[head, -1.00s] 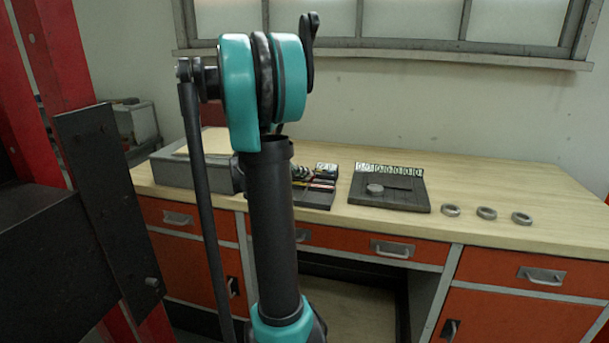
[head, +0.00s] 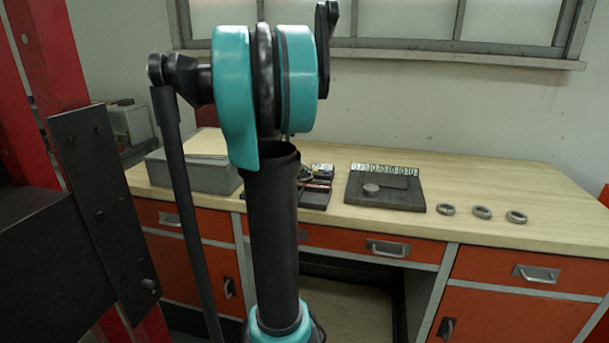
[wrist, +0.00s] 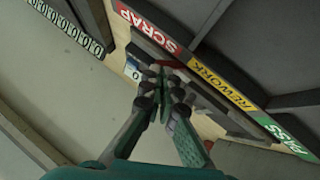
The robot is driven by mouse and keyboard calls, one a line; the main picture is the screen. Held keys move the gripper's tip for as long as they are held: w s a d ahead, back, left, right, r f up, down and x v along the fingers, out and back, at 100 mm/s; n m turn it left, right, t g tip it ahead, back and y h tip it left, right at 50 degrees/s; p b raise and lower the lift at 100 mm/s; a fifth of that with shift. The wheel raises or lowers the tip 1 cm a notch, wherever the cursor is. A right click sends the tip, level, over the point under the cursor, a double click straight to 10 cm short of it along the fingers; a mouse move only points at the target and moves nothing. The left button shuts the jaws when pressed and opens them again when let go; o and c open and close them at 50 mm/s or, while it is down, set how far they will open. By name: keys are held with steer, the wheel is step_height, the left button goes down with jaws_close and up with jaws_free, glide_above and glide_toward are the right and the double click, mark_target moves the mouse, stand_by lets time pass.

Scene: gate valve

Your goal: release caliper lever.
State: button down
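I cannot pick out the caliper or its lever with certainty. In the wrist view, a long grey and dark object (wrist: 205,96) lies just beyond my fingertips, beside the label strip; it may be the caliper, but its lever is not distinguishable. My gripper (wrist: 163,90) points at it, with its two fingertips close together. A thin dark piece shows around the tips, and I cannot tell whether they hold it. In the head view my own arm hides the gripper and part of the dark sorting tray (head: 316,198) on the bench.
The strip with SCRAP, REWORK and PASS labels (wrist: 218,78) edges dark compartments close to the fingers. On the wooden bench (head: 480,180) are a dark plate (head: 405,198) with number tags and a round disc (head: 371,190), three metal rings (head: 482,212) and a grey box (head: 190,177).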

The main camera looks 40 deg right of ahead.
steer(key=shift+s+d+f+m+t+y, duration=0.15)
steer(key=shift+s+d+m+t+y, duration=0.25)
steer(key=shift+m+t+y, duration=0.35)
steer(key=shift+s+d+f, duration=0.25)
steer(key=shift+s, duration=0.15)
stand_by(3.6)
stand_by(0.3)
steer(key=shift+w+a+f, duration=0.35)
steer(key=shift+w+a, duration=0.15)
steer(key=shift+w, duration=0.05)
